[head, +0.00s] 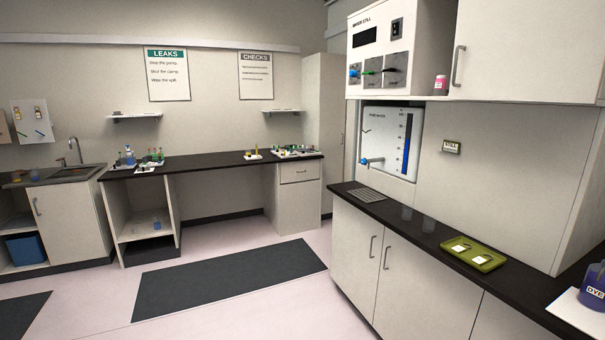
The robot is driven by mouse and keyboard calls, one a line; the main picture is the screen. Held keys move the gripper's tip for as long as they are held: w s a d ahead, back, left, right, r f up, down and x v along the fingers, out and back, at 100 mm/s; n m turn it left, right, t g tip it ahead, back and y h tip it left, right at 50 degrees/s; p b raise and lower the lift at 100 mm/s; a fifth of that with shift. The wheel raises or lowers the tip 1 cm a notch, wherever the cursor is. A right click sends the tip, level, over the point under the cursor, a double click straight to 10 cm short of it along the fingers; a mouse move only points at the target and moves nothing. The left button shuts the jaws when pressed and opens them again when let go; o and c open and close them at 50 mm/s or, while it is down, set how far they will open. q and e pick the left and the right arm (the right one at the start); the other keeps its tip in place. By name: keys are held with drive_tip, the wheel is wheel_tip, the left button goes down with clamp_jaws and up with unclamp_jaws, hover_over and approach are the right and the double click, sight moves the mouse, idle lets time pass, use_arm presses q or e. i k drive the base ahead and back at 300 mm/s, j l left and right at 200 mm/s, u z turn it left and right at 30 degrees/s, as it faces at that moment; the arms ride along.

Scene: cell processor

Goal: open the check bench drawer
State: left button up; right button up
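The bench under the CHECKS sign (255,75) has a dark top (215,163) and stands against the far wall. A pale drawer (290,176) sits at its right end, just under the top and above a cupboard door (298,208). The drawer front looks flush with the cabinet, so it appears shut. A small handle (300,171) shows on it. Neither of my grippers is in view.
A dark mat (230,275) lies on the clear floor before the bench. A counter (415,232) with cupboards, a green tray (473,253) and a DYE jug (594,288) runs along the right. A sink (75,172) stands left.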

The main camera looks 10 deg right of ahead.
sight(293, 167)
drive_tip(key=i, duration=5.05)
drive_tip(key=l+z, duration=0.05)
drive_tip(key=l, duration=0.05)
